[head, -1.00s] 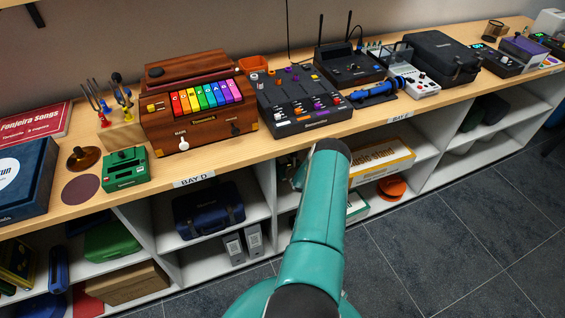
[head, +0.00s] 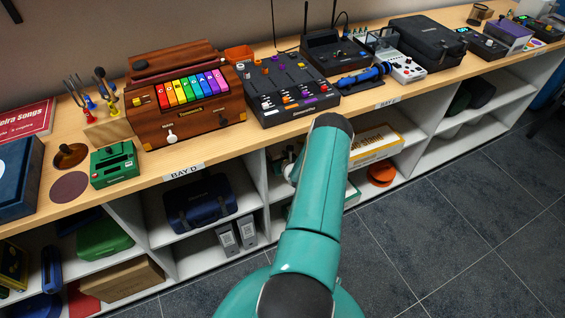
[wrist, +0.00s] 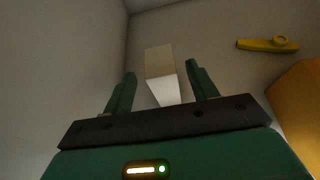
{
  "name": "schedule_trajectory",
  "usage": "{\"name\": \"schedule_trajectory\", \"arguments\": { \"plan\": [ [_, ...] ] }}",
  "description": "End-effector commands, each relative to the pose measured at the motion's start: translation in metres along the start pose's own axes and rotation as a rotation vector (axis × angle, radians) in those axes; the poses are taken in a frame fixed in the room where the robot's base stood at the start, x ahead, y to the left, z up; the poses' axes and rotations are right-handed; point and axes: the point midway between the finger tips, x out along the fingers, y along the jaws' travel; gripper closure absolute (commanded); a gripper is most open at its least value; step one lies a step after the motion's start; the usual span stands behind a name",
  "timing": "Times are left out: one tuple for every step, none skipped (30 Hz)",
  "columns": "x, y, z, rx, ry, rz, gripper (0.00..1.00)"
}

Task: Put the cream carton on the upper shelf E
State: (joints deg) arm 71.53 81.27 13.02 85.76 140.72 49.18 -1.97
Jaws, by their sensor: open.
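In the wrist view a small cream carton (wrist: 161,72) stands ahead of my gripper (wrist: 160,84), its near face pale and brightly lit. My gripper is open, with its two green fingers to the left and right of the carton and a gap visible on each side. I cannot tell how deep the carton sits between the fingers. In the head view my arm hides the gripper and the cream carton. The BAY E label (head: 388,103) is on the counter edge above the shelf bay my arm reaches into.
A yellow kazoo (wrist: 267,45) lies to the right in the wrist view, with a yellow box edge (wrist: 296,100) nearer. A pale wall is close on the left. In the head view a yellow-and-white stand box (head: 375,145) and an orange round object (head: 381,175) occupy bay E.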

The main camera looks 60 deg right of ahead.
Motion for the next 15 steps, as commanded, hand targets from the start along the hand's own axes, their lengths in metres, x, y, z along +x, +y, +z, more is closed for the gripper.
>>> {"name": "schedule_trajectory", "arguments": {
  "plan": [
    [-0.011,-0.001,0.000,0.000,0.001,-0.001,0.42],
    [-0.017,-0.001,0.001,0.000,0.001,-0.001,0.42],
    [-0.025,-0.001,0.000,0.001,0.001,-0.001,0.42],
    [-0.030,0.000,0.000,0.001,0.001,-0.001,0.42],
    [-0.035,-0.001,0.001,0.001,0.000,-0.001,0.42],
    [-0.041,0.000,0.000,0.001,0.001,0.000,0.42],
    [-0.045,-0.001,0.000,0.001,0.001,0.000,0.42],
    [-0.049,-0.001,0.000,0.000,0.001,0.000,0.42],
    [-0.052,-0.001,0.000,0.000,0.000,-0.001,0.42],
    [-0.054,-0.001,0.000,0.000,0.000,-0.001,0.42],
    [-0.056,0.000,0.000,0.000,0.000,0.000,0.42],
    [-0.058,0.000,0.000,0.000,0.000,0.000,0.42],
    [-0.058,0.000,0.000,0.000,0.000,0.000,0.42],
    [-0.059,0.000,0.000,0.000,0.000,0.000,0.42],
    [-0.059,0.000,0.000,0.000,0.000,0.000,0.42]
  ]
}}
